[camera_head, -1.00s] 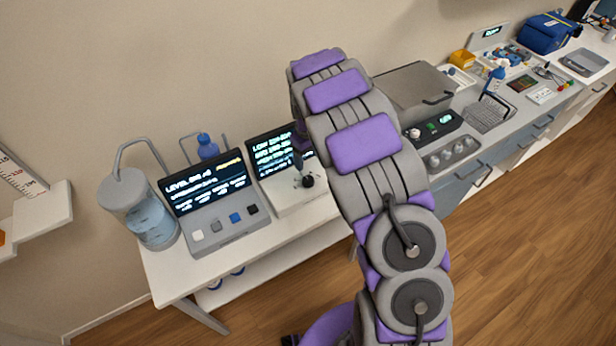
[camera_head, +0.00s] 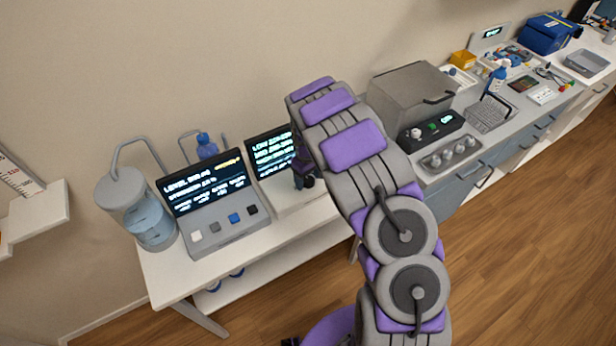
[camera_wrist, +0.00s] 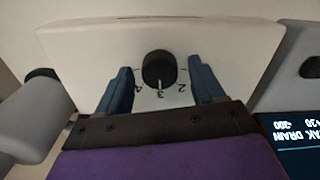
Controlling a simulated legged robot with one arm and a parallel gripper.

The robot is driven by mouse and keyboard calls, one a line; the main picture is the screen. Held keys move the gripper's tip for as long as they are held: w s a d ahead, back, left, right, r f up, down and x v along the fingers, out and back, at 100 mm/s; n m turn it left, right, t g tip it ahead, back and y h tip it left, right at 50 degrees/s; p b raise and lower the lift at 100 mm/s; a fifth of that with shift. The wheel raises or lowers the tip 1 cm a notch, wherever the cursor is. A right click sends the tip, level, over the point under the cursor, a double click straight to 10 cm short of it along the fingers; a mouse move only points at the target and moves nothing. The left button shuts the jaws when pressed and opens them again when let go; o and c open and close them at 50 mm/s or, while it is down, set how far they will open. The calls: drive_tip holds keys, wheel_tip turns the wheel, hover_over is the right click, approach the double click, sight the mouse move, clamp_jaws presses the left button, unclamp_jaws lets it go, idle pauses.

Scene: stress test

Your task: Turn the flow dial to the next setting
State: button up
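The flow dial (camera_wrist: 159,70) is a round black knob on a white panel (camera_wrist: 80,45). The numbers 4, 3 and 2 are printed around it, and a pale mark on the knob points at 3. My gripper (camera_wrist: 160,66) is open, with one blue finger on each side of the dial. A gap shows between each finger and the knob. Whether the fingertips reach down to the panel's surface, I cannot tell. In the head view the gripper (camera_head: 303,170) is small and dark over the white unit (camera_head: 285,205), mostly hidden behind my arm.
Left of the white unit stands a console (camera_head: 208,195) with a lit screen and several square buttons. A clear cylinder (camera_head: 148,215) of liquid stands at the table's left end. A lit screen (camera_head: 270,150) is behind the dial. A grey box (camera_head: 412,92) is right of my arm.

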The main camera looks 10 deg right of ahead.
drive_tip(key=c, duration=1)
drive_tip(key=shift+m, duration=0.4)
drive_tip(key=m+p, duration=0.1)
drive_tip(key=m, duration=0.1)
drive_tip(key=shift+m, duration=0.4)
drive_tip(key=shift+w+m+p, duration=0.1)
drive_tip(key=shift+m+p, duration=0.6)
drive_tip(key=shift+m, duration=1.4)
drive_tip(key=o, duration=1)
drive_tip(key=shift+o, duration=0.2)
